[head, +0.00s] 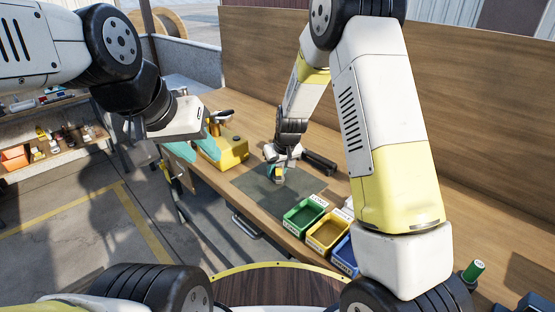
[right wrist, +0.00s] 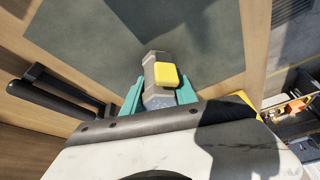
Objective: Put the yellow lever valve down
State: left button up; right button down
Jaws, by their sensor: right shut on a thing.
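The yellow lever valve (right wrist: 160,80) is a grey body with a yellow lever block, between the teal fingers of my right gripper (right wrist: 159,94) in the right wrist view. In the head view the valve (head: 279,174) is small at the fingertips of my right gripper (head: 276,160), over the dark mat (head: 262,190). I cannot tell whether it touches the mat. My right gripper is shut on it. My left gripper (head: 194,142) is at the left of the bench, its teal fingers spread apart, in front of a yellow box.
The yellow box (head: 232,152) stands left of the mat, with a brass and black fitting behind it. A black bracket (head: 319,162) lies right of the mat. Green (head: 304,216), yellow (head: 328,234) and blue (head: 344,257) bins stand at the near right. Bare mat surrounds the valve.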

jog(key=shift+f, duration=0.15)
jog(key=c, duration=1)
grip_release()
jog(key=shift+o, duration=0.2)
